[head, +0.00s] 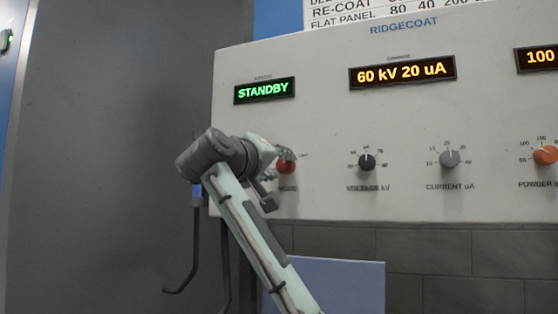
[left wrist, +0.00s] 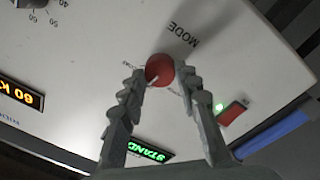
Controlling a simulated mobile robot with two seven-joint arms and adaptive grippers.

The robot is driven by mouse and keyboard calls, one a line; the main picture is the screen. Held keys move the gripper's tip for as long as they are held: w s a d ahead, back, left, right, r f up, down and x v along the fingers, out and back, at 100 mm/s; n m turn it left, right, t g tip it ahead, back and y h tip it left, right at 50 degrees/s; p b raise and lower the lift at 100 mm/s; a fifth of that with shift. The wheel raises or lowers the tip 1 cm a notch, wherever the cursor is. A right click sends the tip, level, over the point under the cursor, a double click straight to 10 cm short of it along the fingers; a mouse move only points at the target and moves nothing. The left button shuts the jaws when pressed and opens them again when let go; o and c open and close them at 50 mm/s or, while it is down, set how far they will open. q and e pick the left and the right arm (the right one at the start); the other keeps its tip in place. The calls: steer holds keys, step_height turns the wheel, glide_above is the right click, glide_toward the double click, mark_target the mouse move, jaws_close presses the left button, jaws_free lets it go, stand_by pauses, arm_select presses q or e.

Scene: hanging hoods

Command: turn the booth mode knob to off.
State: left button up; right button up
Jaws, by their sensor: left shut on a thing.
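The red mode knob (head: 287,167) is on the light panel, left of the other knobs, under a green STANDBY display (head: 264,91). In the head view my left gripper (head: 279,163) partly covers it and its label. In the left wrist view the red knob (left wrist: 159,68) sits between the two fingertips of my left gripper (left wrist: 161,80), which is shut on it. A pale pointer line shows on the knob's face. The word MODE is printed beside it. My right gripper is in neither view.
A dark voltage knob (head: 367,162), grey current knob (head: 450,159) and orange powder knob (head: 545,155) are to the right. An amber display (head: 402,72) reads 60 kV 20 uA. A red switch (left wrist: 233,112) shows near the panel edge in the left wrist view.

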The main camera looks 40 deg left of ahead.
arm_select(q)
steer(key=shift+n+p, duration=0.35)
steer(key=shift+n, duration=0.85)
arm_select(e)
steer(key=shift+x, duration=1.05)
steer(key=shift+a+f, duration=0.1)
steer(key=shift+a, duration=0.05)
arm_select(q)
steer(key=o, duration=1.2)
steer(key=shift+c, duration=0.2)
steer(key=v, duration=1.2)
